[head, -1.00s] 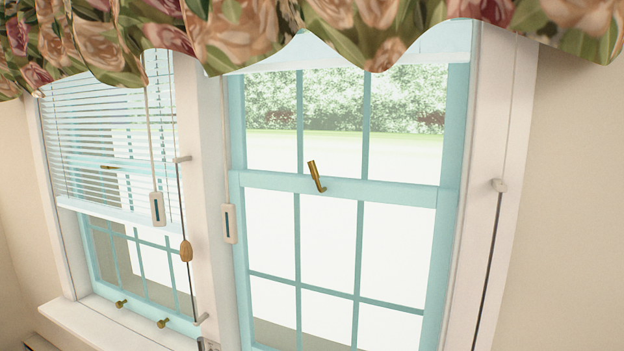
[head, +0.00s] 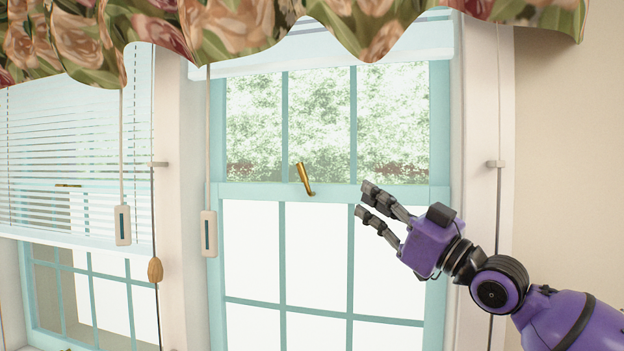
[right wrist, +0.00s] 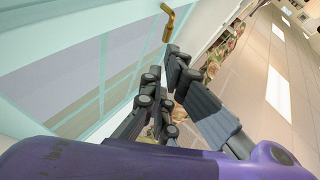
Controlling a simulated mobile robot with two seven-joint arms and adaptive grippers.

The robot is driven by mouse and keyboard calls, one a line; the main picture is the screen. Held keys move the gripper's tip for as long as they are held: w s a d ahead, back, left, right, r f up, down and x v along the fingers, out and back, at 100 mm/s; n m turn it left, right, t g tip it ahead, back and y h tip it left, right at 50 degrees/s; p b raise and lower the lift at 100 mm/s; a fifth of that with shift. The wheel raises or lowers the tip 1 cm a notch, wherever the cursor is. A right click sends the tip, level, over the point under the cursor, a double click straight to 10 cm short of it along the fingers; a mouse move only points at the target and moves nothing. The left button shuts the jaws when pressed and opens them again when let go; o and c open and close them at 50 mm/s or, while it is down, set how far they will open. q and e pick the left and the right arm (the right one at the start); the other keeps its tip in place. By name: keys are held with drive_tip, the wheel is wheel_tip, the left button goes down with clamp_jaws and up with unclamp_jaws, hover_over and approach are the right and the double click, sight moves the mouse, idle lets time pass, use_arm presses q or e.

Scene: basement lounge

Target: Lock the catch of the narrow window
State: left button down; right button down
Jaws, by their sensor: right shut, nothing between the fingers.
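The narrow window (head: 320,193) has a pale turquoise frame, with a middle rail across it. Its brass catch (head: 305,178) stands on this rail, its lever pointing up and tilted slightly left. The catch also shows at the top of the right wrist view (right wrist: 167,27), beyond the fingers. My right gripper (head: 365,200), purple with dark fingers, is shut and empty. In the head view it is right of the catch, near rail height, with a clear gap to it. My left gripper is out of view.
A wider window with a white blind (head: 75,160) is at the left. A blind cord with a white pull (head: 208,233) hangs left of the narrow window. A floral valance (head: 240,35) covers the top. Bare wall (head: 560,150) lies to the right.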

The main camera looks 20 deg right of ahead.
sight(306, 178)
drive_tip(key=shift+n+y, duration=0.3)
drive_tip(key=shift+y, duration=0.2)
drive_tip(key=r, duration=0.2)
drive_tip(key=s+r, duration=0.1)
drive_tip(key=shift+a+r, duration=0.3)
drive_tip(key=shift+r, duration=0.1)
drive_tip(key=shift+r, duration=0.1)
drive_tip(key=w+f+p+x, duration=0.1)
drive_tip(key=f+x, duration=0.1)
drive_tip(key=x, duration=1.1)
drive_tip(key=shift+w+f+p, duration=0.2)
drive_tip(key=shift+f+p, duration=0.1)
drive_tip(key=shift+p, duration=0.05)
drive_tip(key=shift+a, duration=0.15)
drive_tip(key=shift+w+a+r+n+g+p, duration=0.15)
drive_tip(key=shift+n+g+p, duration=0.2)
drive_tip(key=shift+n+g, duration=0.2)
